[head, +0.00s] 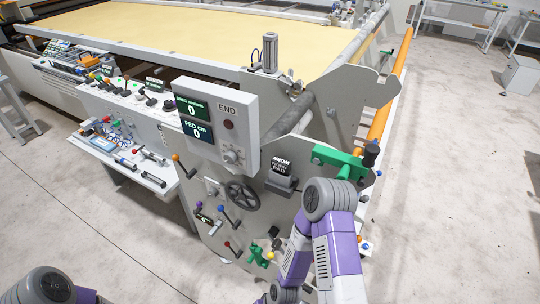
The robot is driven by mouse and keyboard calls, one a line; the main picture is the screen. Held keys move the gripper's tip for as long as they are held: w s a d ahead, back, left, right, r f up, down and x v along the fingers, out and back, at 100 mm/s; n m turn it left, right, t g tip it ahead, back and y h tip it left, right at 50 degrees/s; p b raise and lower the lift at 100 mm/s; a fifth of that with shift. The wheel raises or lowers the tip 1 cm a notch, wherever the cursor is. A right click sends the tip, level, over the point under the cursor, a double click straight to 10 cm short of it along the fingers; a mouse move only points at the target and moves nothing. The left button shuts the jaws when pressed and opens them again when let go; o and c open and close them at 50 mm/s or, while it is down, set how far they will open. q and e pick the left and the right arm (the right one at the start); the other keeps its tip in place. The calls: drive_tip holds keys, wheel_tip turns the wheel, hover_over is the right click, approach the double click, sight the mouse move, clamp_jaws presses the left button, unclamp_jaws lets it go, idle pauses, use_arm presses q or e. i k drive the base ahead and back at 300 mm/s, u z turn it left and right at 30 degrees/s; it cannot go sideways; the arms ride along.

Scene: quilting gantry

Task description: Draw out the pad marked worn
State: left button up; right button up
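A small dark block with white lettering (281,166) sits on the end plate of the gantry, right of the handwheel. Its small lettering seems to include the word PAD, and I cannot read the rest surely. A grey holder (280,184) shows just under it. My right arm comes in from the bottom right, bends beside the end plate and runs down out of the picture. Only a rounded part of my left arm shows at the bottom left. Neither gripper is in view, and nothing is seen touching the block.
A control box with two screens (217,122) juts out above the handwheel (241,197). A green bracket (338,161) and an orange rail (391,88) are at right. Several small levers stick out of the end plate. A tool shelf (122,157) stands left.

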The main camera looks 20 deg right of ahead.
sight(282, 166)
drive_tip(key=u, duration=0.3)
drive_tip(key=k, duration=0.3)
drive_tip(key=z, duration=1.1)
